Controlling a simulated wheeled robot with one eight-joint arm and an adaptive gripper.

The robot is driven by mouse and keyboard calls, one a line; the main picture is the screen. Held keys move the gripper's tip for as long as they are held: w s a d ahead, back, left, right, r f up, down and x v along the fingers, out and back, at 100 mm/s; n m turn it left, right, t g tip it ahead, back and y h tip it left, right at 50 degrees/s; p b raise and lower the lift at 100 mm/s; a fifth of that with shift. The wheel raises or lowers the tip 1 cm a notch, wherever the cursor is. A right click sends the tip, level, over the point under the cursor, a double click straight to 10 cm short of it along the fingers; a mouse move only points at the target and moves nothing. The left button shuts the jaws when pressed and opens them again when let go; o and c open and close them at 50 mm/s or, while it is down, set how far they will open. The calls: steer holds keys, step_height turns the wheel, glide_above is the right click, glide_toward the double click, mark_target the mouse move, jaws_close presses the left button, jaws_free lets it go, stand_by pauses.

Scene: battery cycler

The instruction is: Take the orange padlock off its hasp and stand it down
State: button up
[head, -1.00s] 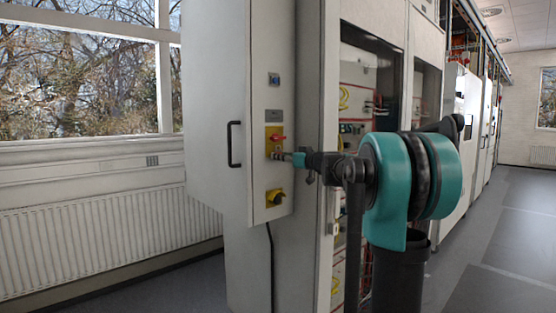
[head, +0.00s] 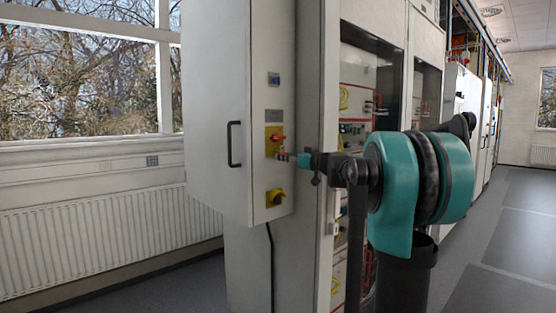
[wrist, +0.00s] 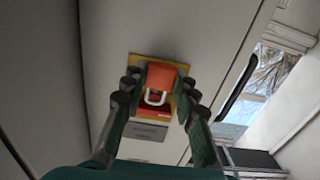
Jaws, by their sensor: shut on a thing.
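The orange padlock (wrist: 161,75) sits between the two fingers of my gripper (wrist: 160,82) in the wrist view. Its pale shackle (wrist: 155,97) shows at its lower side in that view. I cannot tell whether the shackle is clear of the hasp, which I cannot make out. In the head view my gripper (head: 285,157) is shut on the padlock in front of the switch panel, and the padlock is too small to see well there. Behind it is a yellow plate (head: 269,146) with a red switch handle (head: 278,138).
A second yellow switch (head: 275,197) is lower on the panel. A black door handle (head: 234,144) is on the cabinet (head: 215,95) to the left. A radiator (head: 95,235) lies beyond. Open floor (head: 500,220) is at the right.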

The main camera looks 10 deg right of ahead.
steer(key=shift+v, duration=2.25)
